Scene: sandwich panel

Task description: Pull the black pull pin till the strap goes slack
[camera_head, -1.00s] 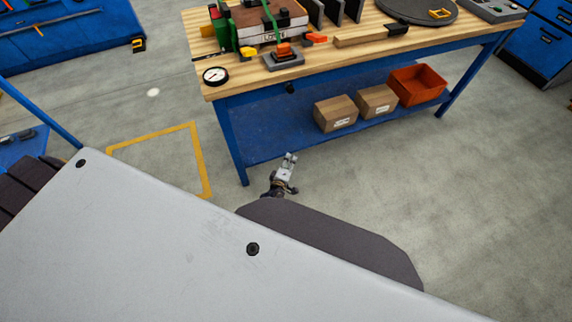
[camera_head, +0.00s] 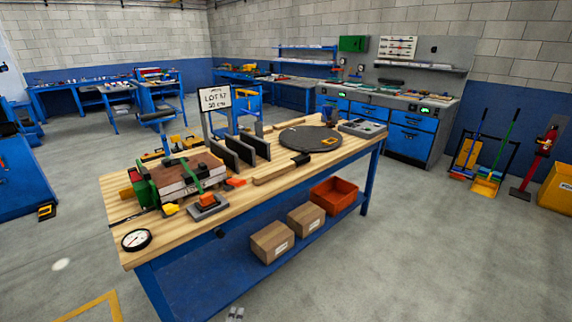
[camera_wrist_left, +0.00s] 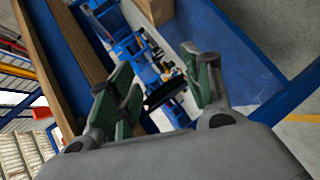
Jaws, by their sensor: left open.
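A green strap (camera_head: 203,176) runs over a brown-and-white panel stack (camera_head: 183,180) at the left of the workbench in the head view. My left gripper (camera_wrist_left: 163,78) is open and empty in the left wrist view, with green pads, beside the bench's wooden edge. Small grey fingertips show at the bottom of the head view, cut off; I cannot tell which arm's. My right gripper is not identifiable.
The wooden workbench (camera_head: 250,205) carries a dial gauge (camera_head: 136,240), an orange-topped block (camera_head: 207,203), black upright plates (camera_head: 242,150) and a dark disc (camera_head: 311,139). Cardboard boxes (camera_head: 272,242) and an orange bin (camera_head: 334,195) stand on its lower shelf.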

